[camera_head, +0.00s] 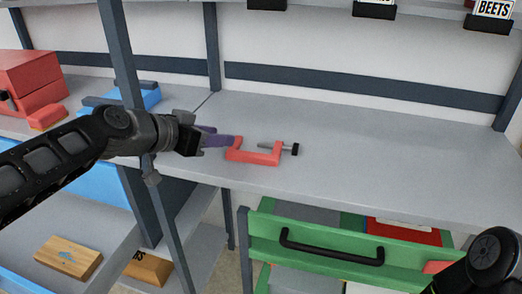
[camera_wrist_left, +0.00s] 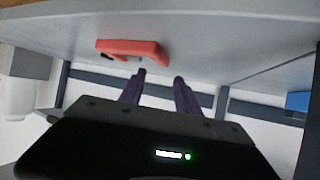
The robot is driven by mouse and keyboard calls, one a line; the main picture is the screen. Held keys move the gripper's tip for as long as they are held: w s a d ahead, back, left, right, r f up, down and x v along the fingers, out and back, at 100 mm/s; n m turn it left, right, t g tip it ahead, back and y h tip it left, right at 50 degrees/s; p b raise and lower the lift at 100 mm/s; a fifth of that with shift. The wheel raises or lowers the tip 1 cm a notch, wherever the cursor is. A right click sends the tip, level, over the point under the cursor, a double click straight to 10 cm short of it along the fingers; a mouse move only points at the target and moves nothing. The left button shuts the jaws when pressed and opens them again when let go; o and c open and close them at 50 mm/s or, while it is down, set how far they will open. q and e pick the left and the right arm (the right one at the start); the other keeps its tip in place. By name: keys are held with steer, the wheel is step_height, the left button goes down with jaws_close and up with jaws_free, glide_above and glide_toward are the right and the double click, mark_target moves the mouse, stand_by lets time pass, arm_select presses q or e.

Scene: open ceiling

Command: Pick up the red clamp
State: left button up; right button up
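The red clamp (camera_head: 257,157) lies on the grey shelf top, a C-shaped frame with a grey screw and a black knob at its right end. In the left wrist view the clamp (camera_wrist_left: 130,47) shows beyond the fingertips, with one end roughly in line with the gap between them. My left gripper (camera_head: 226,140), with purple fingers, is at the clamp's left end. In the left wrist view its fingers (camera_wrist_left: 160,76) are apart with nothing between them. I cannot tell whether a finger touches the clamp. My right gripper is out of view; only part of my right arm shows at bottom right.
A dark post (camera_head: 121,60) stands behind my left arm. A red toolbox (camera_head: 28,80) and a blue item (camera_head: 140,98) are on the left shelf. A green drawer (camera_head: 335,250) with a black handle is below. The shelf top right of the clamp is clear.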

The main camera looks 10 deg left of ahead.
mark_target(238, 137)
arm_select(q)
steer(key=shift+x, duration=1.05)
steer(key=b+x, duration=0.1)
steer(key=x, duration=0.4)
steer(key=shift+w+f, duration=0.15)
steer(key=shift+w, duration=0.05)
jaws_close()
steer(key=shift+s, duration=0.1)
stand_by(1.0)
